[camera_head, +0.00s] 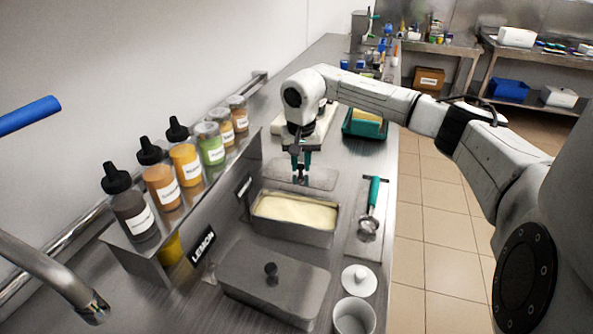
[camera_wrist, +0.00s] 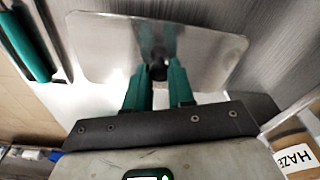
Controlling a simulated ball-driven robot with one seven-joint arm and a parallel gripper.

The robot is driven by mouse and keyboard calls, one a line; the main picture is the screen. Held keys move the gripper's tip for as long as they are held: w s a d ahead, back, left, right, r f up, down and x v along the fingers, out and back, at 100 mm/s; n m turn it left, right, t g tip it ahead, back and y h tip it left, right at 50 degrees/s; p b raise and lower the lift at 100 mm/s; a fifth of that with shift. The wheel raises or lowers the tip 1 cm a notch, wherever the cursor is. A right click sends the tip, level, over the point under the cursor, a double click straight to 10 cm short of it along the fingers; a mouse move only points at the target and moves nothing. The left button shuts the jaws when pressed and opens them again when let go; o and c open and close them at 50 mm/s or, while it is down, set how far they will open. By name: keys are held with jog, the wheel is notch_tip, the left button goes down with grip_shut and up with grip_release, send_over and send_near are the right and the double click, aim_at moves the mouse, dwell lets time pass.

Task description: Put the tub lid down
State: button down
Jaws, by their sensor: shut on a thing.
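My gripper (camera_head: 300,178) is shut on the dark knob of a grey metal tub lid (camera_head: 322,178). The lid lies flat and level just beyond the open tub (camera_head: 325,234) of pale yellow ice cream. I cannot tell whether the lid touches the counter or hangs just above it. In the wrist view both teal fingers of my gripper (camera_wrist: 158,76) pinch the knob at the middle of the rounded rectangular lid (camera_wrist: 100,48).
A closed grey tub (camera_head: 255,268) stands nearer, beside the LEMON label (camera_head: 202,246). A teal-handled scoop (camera_head: 371,205) lies right of the open tub. Bottles and jars (camera_head: 185,163) line the left shelf. A teal container (camera_head: 362,126) stands farther back.

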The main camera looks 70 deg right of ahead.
aim_at(297, 174)
jog(key=shift+w+d+f, duration=0.3)
jog(key=shift+w+f, duration=0.4)
jog(key=shift+f, duration=0.2)
jog(key=shift+f+p, duration=0.6)
jog(key=shift+f, duration=0.95)
jog(key=shift+f, duration=0.2)
jog(key=c, duration=1)
grip_release()
jog(key=shift+r, duration=0.1)
jog(key=shift+o, duration=0.2)
notch_tip(297, 174, up, 12)
jog(key=a+b, duration=0.1)
jog(key=b, duration=0.1)
jog(key=shift+s+a, duration=0.15)
jog(key=shift+s, duration=0.1)
jog(key=shift+r, duration=0.1)
